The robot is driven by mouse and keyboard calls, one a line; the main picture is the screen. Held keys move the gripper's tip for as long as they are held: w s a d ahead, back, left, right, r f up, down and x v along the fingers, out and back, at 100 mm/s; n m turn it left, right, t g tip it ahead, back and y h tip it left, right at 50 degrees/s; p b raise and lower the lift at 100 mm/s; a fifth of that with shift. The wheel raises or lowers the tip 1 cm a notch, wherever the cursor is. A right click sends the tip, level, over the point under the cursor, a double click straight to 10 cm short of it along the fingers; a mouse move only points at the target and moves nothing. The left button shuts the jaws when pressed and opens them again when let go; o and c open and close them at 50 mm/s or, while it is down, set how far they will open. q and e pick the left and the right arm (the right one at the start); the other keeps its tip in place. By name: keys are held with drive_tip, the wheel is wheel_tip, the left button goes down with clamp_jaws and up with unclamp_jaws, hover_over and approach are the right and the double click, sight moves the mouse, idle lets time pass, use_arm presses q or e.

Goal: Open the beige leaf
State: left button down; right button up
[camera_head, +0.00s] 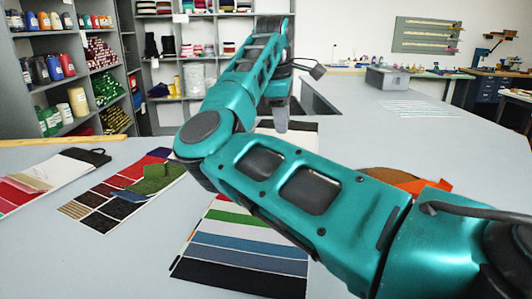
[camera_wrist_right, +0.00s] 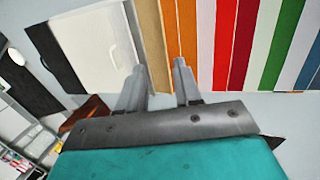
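The striped swatch set (camera_head: 245,250) lies on the counter, running away from me under my right arm. In the right wrist view, a tan strip, which looks like the beige leaf (camera_wrist_right: 152,40), lies between a white panel (camera_wrist_right: 92,48) and an orange strip (camera_wrist_right: 187,35). In the head view my arm hides it. My right gripper (camera_head: 281,125) points down over the far part of the set. In the wrist view its two fingers (camera_wrist_right: 159,68) are apart with nothing between them, near the beige and orange strips; contact cannot be told. My left gripper is not in view.
Other swatch cards (camera_head: 110,195) lie on the left of the counter (camera_head: 125,265). A brown and orange item (camera_head: 405,181) lies partly behind my right arm. Shelves (camera_head: 70,65) stand behind, and a grey box (camera_head: 388,78) sits far right. Counter at lower left is clear.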

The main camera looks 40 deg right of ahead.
drive_tip(key=shift+t+y, duration=0.3)
drive_tip(key=shift+y, duration=0.2)
drive_tip(key=f, duration=0.4)
drive_tip(key=w+f, duration=0.1)
drive_tip(key=f, duration=0.2)
drive_tip(key=w+d+f, duration=0.1)
drive_tip(key=f, duration=0.3)
drive_tip(key=shift+w+f, duration=0.25)
drive_tip(key=shift+f, duration=0.1)
drive_tip(key=shift+c, duration=0.5)
clamp_jaws()
